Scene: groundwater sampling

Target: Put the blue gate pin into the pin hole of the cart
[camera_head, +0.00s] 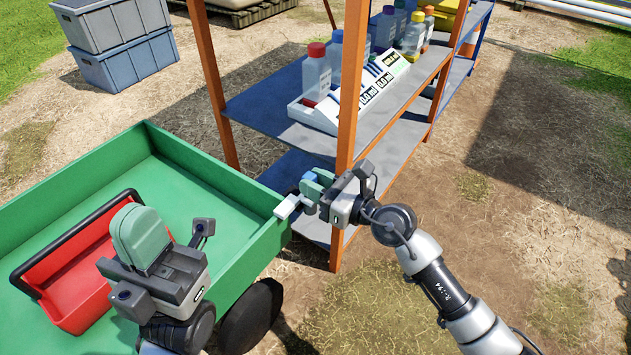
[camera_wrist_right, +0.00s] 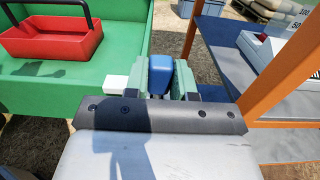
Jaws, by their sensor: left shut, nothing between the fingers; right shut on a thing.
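The blue gate pin (camera_wrist_right: 183,74) shows as a blue rounded piece between the green fingers of my right gripper (camera_wrist_right: 174,76) in the right wrist view. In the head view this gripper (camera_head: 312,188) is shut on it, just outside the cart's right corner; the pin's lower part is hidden. The green cart (camera_head: 215,170) has a white block (camera_head: 287,206) at that corner, close beside the fingers. The block also shows left of the fingers in the wrist view (camera_wrist_right: 117,85). I cannot see the hole itself. My left gripper (camera_head: 138,228) is shut and empty above the cart bed.
A red carrier (camera_head: 75,262) with a black handle lies in the cart. An orange-and-blue shelf (camera_head: 270,100) with bottles and a white instrument stands right behind my right gripper, its orange post very near. The ground at right is clear.

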